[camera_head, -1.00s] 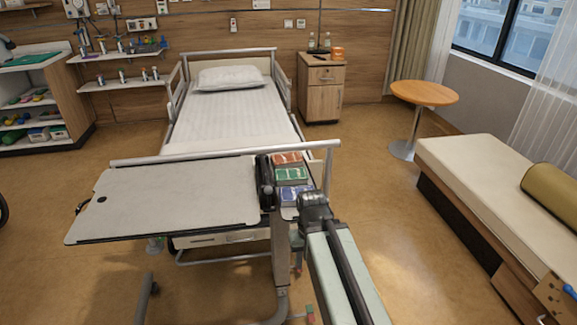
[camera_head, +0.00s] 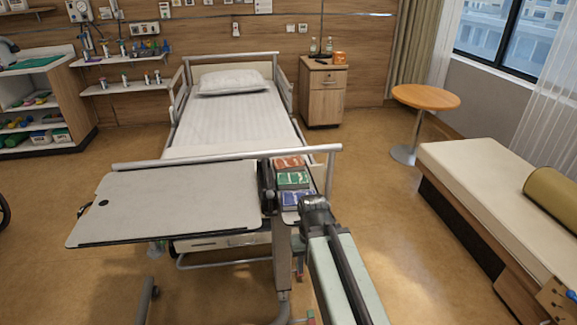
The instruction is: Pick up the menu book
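I cannot pick out a menu book for certain. Three flat items, red (camera_head: 288,162), green (camera_head: 293,179) and blue (camera_head: 296,199), lie in a row on the narrow right part of the overbed table. Their covers are too small to read. The wide pale top (camera_head: 165,202) of the overbed table is bare. My arm reaches up from the bottom of the picture, and its dark joint is just below and right of the blue item, partly in front of it. My gripper's fingers do not show.
The bed (camera_head: 232,125) stands behind the overbed table. A bedside cabinet (camera_head: 322,98) with bottles and small items stands at the back. A round table (camera_head: 425,97) and a couch (camera_head: 495,190) with a bolster are at the right. Open floor lies between bed and couch.

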